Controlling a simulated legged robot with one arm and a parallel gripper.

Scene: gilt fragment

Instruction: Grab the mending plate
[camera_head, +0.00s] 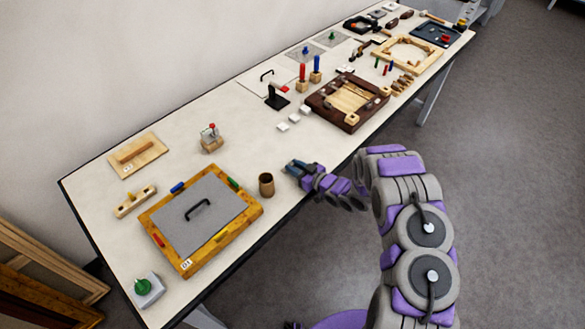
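I cannot tell for sure which thing is the mending plate. A flat grey plate (190,225) with a black handle (198,209) lies inside a yellow-brown wooden frame (248,222) on the near left of the table. My gripper (291,168) is over the table's front edge, right of a brown cup (266,185) and well right of the grey plate. It points left along the table. Its fingers are too small to tell whether they are open or shut, and I see nothing clearly held.
The long white table (105,215) stands along a wall. A dark brown frame (378,101), white blocks (282,127) and a black stand (277,99) lie beyond my gripper. A green-knobbed piece (142,287) sits at the near left corner. The table behind the cup is clear.

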